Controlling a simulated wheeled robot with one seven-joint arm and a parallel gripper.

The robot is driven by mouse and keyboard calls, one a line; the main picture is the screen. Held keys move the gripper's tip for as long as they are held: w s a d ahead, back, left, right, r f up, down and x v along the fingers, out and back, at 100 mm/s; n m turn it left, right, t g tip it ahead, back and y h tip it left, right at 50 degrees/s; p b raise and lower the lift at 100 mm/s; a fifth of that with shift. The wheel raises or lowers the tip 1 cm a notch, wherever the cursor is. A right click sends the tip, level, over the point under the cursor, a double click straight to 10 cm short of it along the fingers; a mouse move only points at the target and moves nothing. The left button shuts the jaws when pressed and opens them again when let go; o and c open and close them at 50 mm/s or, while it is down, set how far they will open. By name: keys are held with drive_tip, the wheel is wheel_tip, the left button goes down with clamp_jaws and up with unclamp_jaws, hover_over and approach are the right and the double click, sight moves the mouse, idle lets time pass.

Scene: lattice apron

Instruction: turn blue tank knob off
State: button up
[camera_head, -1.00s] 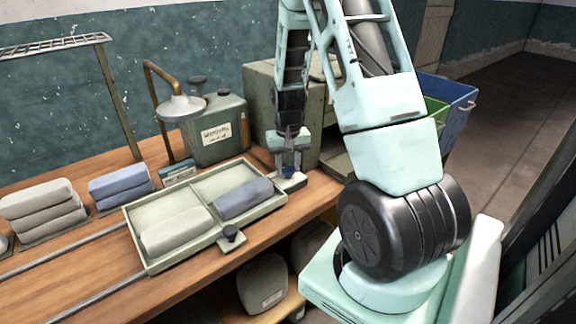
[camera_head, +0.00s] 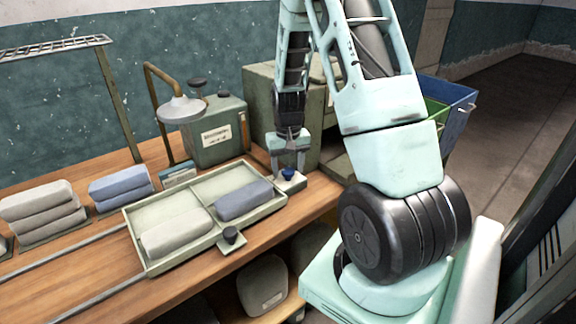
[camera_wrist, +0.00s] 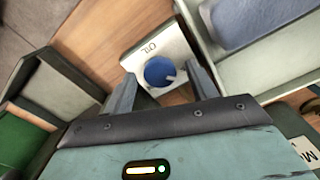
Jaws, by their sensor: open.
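The blue knob (camera_head: 288,173) sits on a small pale plate (camera_head: 297,184) at the right end of the two-part tray. My gripper (camera_head: 288,163) is open just above the knob in the head view. In the wrist view my gripper (camera_wrist: 162,82) has one finger on each side of the knob; contact cannot be seen.
The pale green tray (camera_head: 150,262) holds a grey bundle (camera_head: 176,232) and a blue bundle (camera_head: 243,199). A dark knob (camera_head: 231,235) is at its front. A green canister (camera_head: 213,143) and a cabinet (camera_head: 257,95) stand behind. Folded stacks lie left; blue bin (camera_head: 457,110) at right.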

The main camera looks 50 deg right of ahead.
sight(288, 170)
drive_tip(key=shift+r, duration=0.1)
wheel_tip(288, 170, up, 17)
drive_tip(key=shift+b, duration=0.4)
drive_tip(key=shift+r, duration=0.1)
idle(0.4)
